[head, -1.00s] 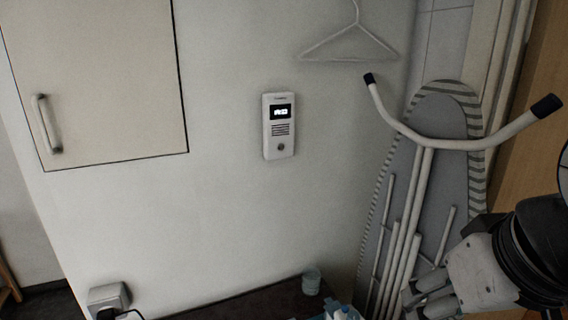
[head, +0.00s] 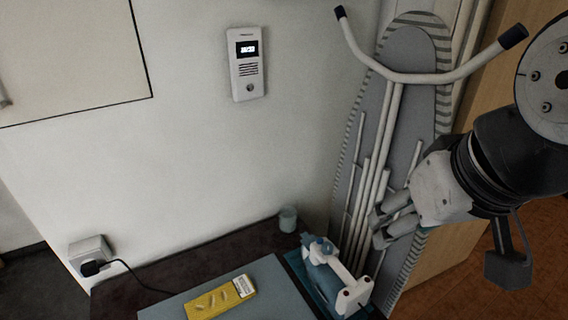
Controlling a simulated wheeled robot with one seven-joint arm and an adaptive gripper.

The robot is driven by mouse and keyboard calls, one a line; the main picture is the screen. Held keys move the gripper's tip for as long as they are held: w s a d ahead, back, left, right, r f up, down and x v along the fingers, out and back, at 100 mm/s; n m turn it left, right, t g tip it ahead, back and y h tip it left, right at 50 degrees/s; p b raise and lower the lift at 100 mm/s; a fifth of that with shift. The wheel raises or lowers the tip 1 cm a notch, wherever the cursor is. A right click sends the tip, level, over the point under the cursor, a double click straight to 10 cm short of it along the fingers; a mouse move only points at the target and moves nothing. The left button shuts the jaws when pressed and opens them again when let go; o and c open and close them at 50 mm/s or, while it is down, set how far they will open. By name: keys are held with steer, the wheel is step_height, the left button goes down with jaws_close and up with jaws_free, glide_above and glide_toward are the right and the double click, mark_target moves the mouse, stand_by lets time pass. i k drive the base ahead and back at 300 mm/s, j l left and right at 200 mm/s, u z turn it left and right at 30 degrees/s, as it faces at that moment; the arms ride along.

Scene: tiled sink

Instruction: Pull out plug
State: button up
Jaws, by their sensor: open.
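A black plug (head: 93,267) sits in a grey wall socket (head: 88,247) at the lower left of the head view. Its black cord (head: 135,275) runs right from the plug onto the dark tabletop. My gripper (head: 378,228) is at the right, in front of the ironing board and far from the plug. Its fingers point left and are apart, with nothing seen between them.
A dark table (head: 245,245) holds a yellow packet (head: 220,297), a small cup (head: 287,219) and a blue and white iron-like object (head: 330,270). An ironing board (head: 405,75) leans at the right. An intercom (head: 246,65) and a cabinet (head: 70,50) are on the wall.

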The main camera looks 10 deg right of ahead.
mark_target(91, 267)
steer(key=k+j+u, duration=0.1)
steer(key=u, duration=0.3)
steer(key=k+j+u, duration=0.1)
steer(key=u, duration=0.35)
steer(key=j+u, duration=0.15)
steer(key=u, duration=0.25)
steer(key=i+j+z, duration=0.2)
steer(key=j, duration=0.3)
steer(key=j+z, duration=0.2)
steer(key=j, duration=0.3)
steer(key=j+z, duration=0.25)
steer(key=j, duration=0.3)
steer(key=j+z, duration=0.2)
steer(key=j, duration=0.35)
steer(key=j+z, duration=0.2)
steer(key=j, duration=0.3)
steer(key=k+j+z, duration=0.2)
steer(key=j, duration=0.3)
steer(key=j+z, duration=0.25)
steer(key=j, duration=0.3)
steer(key=k+j+z, duration=0.2)
steer(key=j, duration=0.25)
